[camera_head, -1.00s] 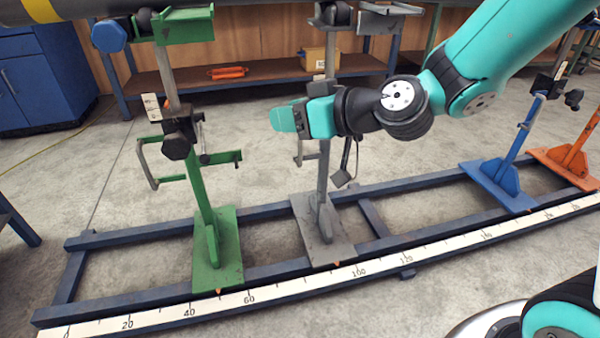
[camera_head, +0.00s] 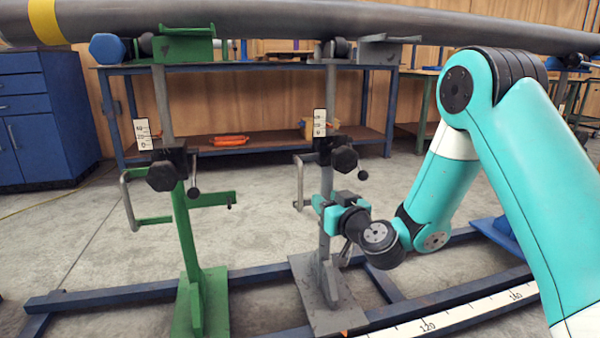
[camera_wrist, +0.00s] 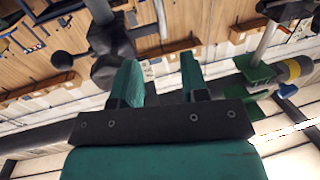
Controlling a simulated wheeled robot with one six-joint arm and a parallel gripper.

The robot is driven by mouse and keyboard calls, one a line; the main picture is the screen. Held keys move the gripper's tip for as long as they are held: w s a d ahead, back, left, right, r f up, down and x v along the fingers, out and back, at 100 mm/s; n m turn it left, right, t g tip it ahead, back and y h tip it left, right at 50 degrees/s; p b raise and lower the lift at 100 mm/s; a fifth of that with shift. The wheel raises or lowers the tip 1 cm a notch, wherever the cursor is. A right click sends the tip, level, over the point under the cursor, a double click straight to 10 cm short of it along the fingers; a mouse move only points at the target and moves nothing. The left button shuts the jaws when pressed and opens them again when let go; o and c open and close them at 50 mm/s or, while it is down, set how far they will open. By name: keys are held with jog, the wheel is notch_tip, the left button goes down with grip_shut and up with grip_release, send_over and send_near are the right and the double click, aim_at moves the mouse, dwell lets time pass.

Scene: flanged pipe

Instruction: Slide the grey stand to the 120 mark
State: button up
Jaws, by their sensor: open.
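The grey stand (camera_head: 325,292) is upright on the blue rail frame, its base at the front rail. Its orange pointer (camera_head: 345,332) is left of the 120 mark (camera_head: 428,327) on the white scale (camera_head: 455,315). My gripper (camera_head: 322,210) is open at the grey stand's post, below its black clamp and knob. I cannot tell whether the post lies between the fingers. In the wrist view the open fingers (camera_wrist: 158,80) show with a visible gap, and a black clamp (camera_wrist: 110,58) is close by the left finger.
The green stand (camera_head: 190,230) stands to the left on the same rails. A blue stand (camera_head: 497,232) is to the right, partly behind my arm. The long grey pipe (camera_head: 270,20) runs overhead. The rail right of the grey stand is partly hidden by my arm.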

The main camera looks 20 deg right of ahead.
aim_at(301, 179)
jog(key=w+p, duration=0.2)
jog(key=p, duration=0.1)
jog(key=w+a+p, duration=0.1)
jog(key=w+p, duration=0.2)
jog(key=w+r+p, duration=0.1)
jog(key=w+p, duration=0.1)
jog(key=w, duration=0.1)
jog(key=shift+w+a+p, duration=0.15)
jog(key=shift+a+p, duration=0.25)
jog(key=w, duration=0.3)
jog(key=w+f, duration=0.1)
jog(key=shift+w+a, duration=0.25)
jog(key=shift+a, duration=0.15)
jog(key=shift+w+a+b, duration=0.1)
jog(key=shift+w+b, duration=0.2)
jog(key=shift+w, duration=0.2)
grip_shut()
